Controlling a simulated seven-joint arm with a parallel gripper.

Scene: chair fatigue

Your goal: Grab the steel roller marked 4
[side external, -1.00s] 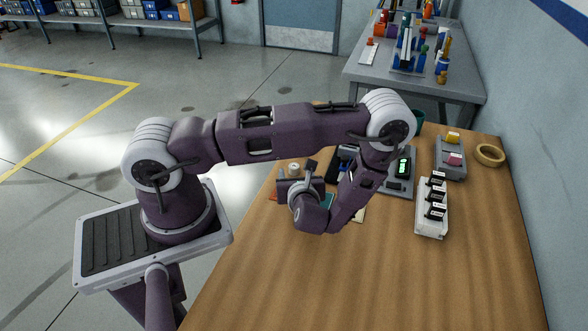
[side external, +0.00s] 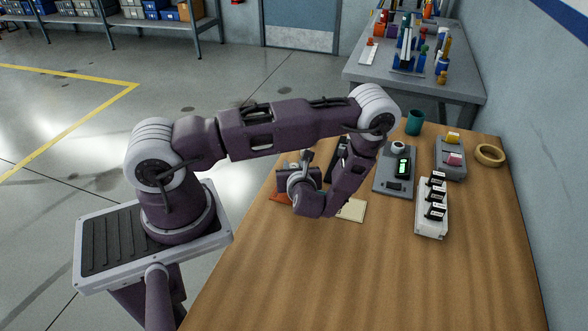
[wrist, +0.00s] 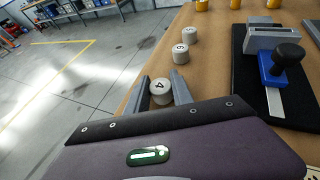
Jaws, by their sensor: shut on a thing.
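The steel roller marked 4 (wrist: 161,91) shows in the wrist view as a pale cylinder with a black 4 on its top. My gripper (wrist: 158,92) is shut on it, with one grey finger on each side. In the side external view my gripper (side external: 293,183) is at the left edge of the wooden table, and my wrist hides the roller and most of the fingers. Two more pale rollers with marked tops, a nearer one (wrist: 180,53) and a farther one (wrist: 189,35), stand beyond it in the wrist view.
A black fixture (wrist: 272,75) with a blue slide and black knob lies to the right in the wrist view. In the side external view, a grey device with a green display (side external: 395,172) and a white rack (side external: 431,215) stand farther right. The table's front is clear.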

